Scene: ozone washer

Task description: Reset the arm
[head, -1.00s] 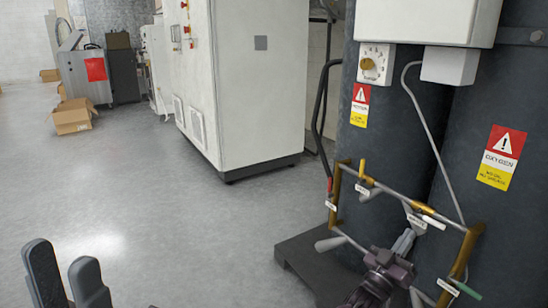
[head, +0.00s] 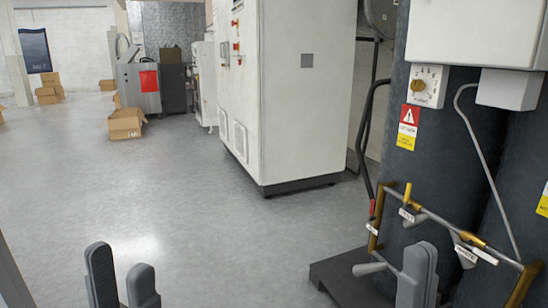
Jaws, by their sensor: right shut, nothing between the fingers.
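My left gripper (head: 121,272) stands at the bottom left of the head view, with two dark grey fingers apart and nothing between them. My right gripper (head: 418,262) is at the bottom right, fingers together and empty. It is in front of the pipe frame (head: 448,222) with brass-coloured fittings and small white labels. From this view I cannot tell how far it is from the pipes.
Dark cylindrical tanks (head: 438,160) with warning labels stand at the right on a dark base (head: 340,272). A white cabinet (head: 305,100) stands in the middle. A cardboard box (head: 126,123) lies further back.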

